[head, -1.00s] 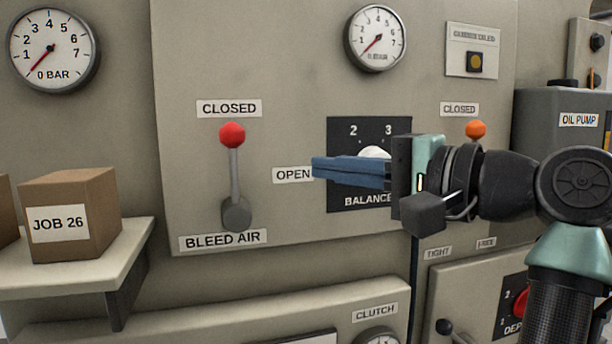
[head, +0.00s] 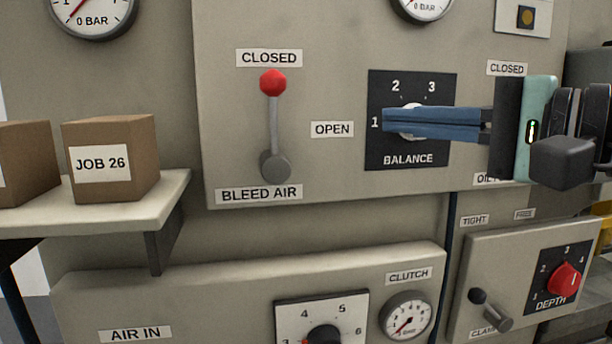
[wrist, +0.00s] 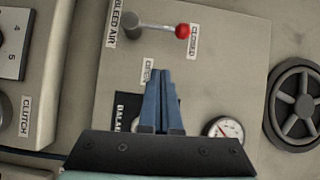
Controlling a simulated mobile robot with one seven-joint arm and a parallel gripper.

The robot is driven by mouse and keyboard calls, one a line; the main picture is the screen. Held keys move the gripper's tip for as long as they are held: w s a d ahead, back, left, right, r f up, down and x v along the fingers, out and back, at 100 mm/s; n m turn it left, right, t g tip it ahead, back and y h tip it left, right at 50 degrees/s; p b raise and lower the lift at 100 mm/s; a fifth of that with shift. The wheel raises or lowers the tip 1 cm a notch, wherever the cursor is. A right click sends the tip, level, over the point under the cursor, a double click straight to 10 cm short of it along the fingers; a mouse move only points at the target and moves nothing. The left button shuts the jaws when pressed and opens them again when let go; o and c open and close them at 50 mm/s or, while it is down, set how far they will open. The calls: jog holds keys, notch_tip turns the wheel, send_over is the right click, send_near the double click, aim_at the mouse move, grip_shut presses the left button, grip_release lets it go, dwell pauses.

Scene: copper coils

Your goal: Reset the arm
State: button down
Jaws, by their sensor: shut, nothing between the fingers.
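My gripper (head: 386,123) shows at the right of the head view, its blue fingers pointing left and held together with nothing between them. It hangs in front of the BALANCE dial plate (head: 385,158) and hides most of the dial's white knob. In the wrist view the shut fingers (wrist: 164,72) point up toward the panel. The BLEED AIR lever (head: 273,120), with a red ball on top, stands upright at the CLOSED label, left of the fingertips and apart from them.
A shelf (head: 170,195) at the left holds a JOB 26 box (head: 140,160) and another box. A lower panel has a black knob (head: 325,337) and the CLUTCH gauge (head: 407,315). At the lower right are a clamp lever (head: 490,310) and the red DEPTH knob (head: 565,279).

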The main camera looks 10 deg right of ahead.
jog(key=w+a+f+n+t+h+b, duration=0.2)
jog(key=w+a+f+n+t+h, duration=0.1)
jog(key=w+a+t+h, duration=0.4)
jog(key=s+a+r+n+t+h, duration=0.1)
jog(key=s+a+r+n+t, duration=0.1)
jog(key=s+a, duration=0.3)
jog(key=s+a+r+n+t+h+b, duration=0.1)
jog(key=s+a+n, duration=0.4)
jog(key=s, duration=0.7)
jog(key=r+t+h, duration=0.1)
jog(key=t, duration=0.1)
jog(key=shift+t, duration=0.4)
